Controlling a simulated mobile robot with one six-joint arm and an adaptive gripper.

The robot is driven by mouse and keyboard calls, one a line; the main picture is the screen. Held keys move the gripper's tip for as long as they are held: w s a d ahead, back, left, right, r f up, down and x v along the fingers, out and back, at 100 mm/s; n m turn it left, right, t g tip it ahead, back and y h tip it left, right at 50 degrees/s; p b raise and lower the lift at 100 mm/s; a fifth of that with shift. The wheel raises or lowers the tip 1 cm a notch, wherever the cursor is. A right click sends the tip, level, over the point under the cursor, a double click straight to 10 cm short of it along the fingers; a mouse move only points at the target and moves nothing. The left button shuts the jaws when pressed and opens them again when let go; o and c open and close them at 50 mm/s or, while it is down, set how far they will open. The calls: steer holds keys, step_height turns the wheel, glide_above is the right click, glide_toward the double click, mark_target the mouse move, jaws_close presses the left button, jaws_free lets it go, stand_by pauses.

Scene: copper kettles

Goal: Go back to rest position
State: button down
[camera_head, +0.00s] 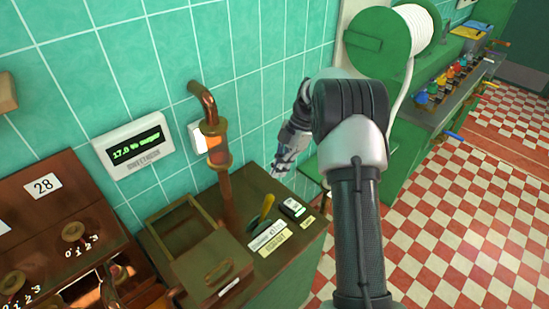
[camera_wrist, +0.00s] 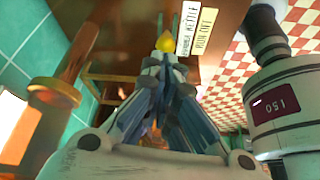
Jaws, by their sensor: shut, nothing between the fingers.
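My gripper (camera_head: 279,168) is at the end of my bent arm, above the back edge of the dark counter near the tiled wall in the head view. Its fingers are together and hold nothing. In the wrist view the shut fingers (camera_wrist: 168,68) fill the middle of the picture. A lever with a yellow handle (camera_head: 267,206) stands on the counter below and left of my gripper. Its yellow knob (camera_wrist: 165,42) shows just past the fingertips in the wrist view; whether they touch is hard to tell there, but the head view shows them apart.
A copper pipe with a sight glass (camera_head: 214,143) rises left of my gripper. A lidded wooden box (camera_head: 210,264) and label plates (camera_head: 270,241) are on the counter (camera_head: 258,188). A green hose reel (camera_head: 377,45) is at the back. The checkered floor (camera_head: 450,230) at right is clear.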

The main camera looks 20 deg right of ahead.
steer(key=s+a+r+m+t+h+b, duration=0.1)
steer(key=s+a+r+m+h, duration=0.1)
steer(key=s+a+r+m, duration=0.45)
steer(key=s+a+r+m+t+h+b, duration=0.1)
steer(key=s+a+r+m, duration=0.2)
steer(key=s+r, duration=0.55)
steer(key=s+a+m+t+h+b, duration=0.1)
steer(key=s+a+m+t+b, duration=0.1)
steer(key=s+m, duration=0.8)
steer(key=s+a+t, duration=0.1)
steer(key=s, duration=0.5)
steer(key=shift+s+f+t+h, duration=0.2)
steer(key=shift+s+t+h, duration=0.1)
steer(key=shift+s+h, duration=0.1)
steer(key=shift+a, duration=0.1)
